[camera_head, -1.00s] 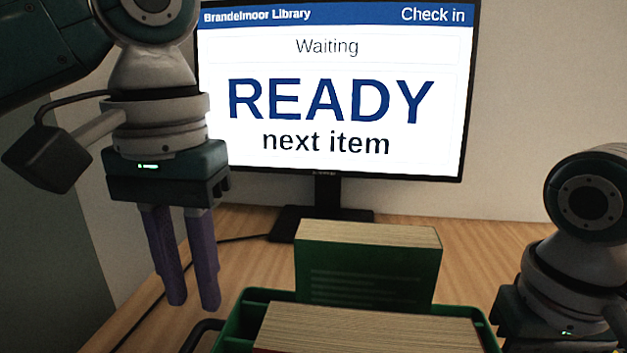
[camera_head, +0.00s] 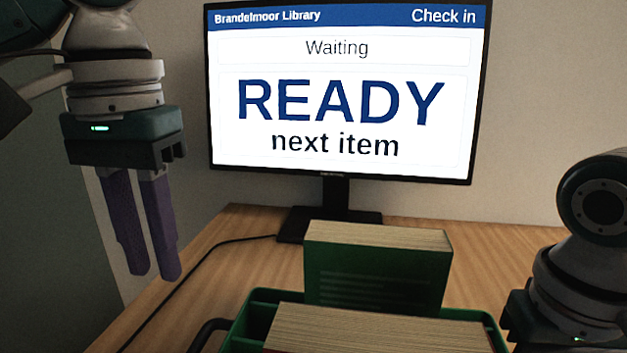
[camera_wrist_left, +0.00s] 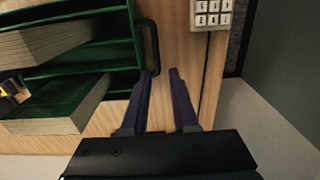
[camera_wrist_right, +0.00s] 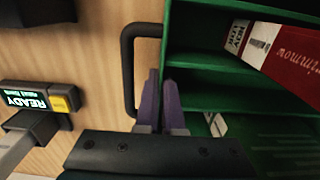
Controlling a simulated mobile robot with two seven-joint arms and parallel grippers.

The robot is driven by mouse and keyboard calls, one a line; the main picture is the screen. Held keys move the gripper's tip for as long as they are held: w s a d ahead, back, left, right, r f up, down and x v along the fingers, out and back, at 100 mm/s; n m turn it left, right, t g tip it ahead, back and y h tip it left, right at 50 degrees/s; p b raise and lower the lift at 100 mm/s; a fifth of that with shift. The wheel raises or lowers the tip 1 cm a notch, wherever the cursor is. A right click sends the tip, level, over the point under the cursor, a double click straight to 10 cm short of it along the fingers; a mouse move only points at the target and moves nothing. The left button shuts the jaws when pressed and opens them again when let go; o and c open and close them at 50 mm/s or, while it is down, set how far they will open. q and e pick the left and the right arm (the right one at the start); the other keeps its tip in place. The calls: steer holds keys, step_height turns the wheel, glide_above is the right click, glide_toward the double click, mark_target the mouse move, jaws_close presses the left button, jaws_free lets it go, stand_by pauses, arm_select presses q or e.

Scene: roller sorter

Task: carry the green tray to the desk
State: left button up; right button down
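The green tray (camera_head: 262,308) stands on the wooden desk (camera_head: 215,250), its near part cut off by the head view's bottom edge. It holds books, including an upright green book (camera_head: 375,275). My left gripper (camera_head: 155,277) is open and empty, raised to the left of the tray. In the left wrist view its fingers (camera_wrist_left: 159,72) point beside a black tray handle (camera_wrist_left: 151,45), with nothing between them. My right gripper (camera_wrist_right: 160,76) has its fingers together beside the other black handle (camera_wrist_right: 129,68), which lies outside them. Its fingers are hidden in the head view.
A monitor (camera_head: 340,95) reading "READY next item" stands behind the tray, with a cable (camera_head: 190,275) across the desk. A keypad (camera_wrist_left: 212,12) is at the desk edge. A small READY display (camera_wrist_right: 27,102) lies beyond the right handle. Bare desk shows left of the tray.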

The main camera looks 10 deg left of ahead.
arm_select(q)
steer(key=shift+a+r, duration=0.45)
steer(key=shift+a, duration=0.35)
steer(key=shift+a+r, duration=0.4)
steer(key=shift+a, duration=0.35)
steer(key=shift+a+r, duration=0.45)
steer(key=shift+a, duration=0.35)
arm_select(e)
steer(key=shift+r, duration=0.1)
steer(key=c, duration=1.2)
jaws_free()
steer(key=shift+o, duration=0.2)
steer(key=shift+r, duration=0.1)
step_height(320, 180, up, 14)
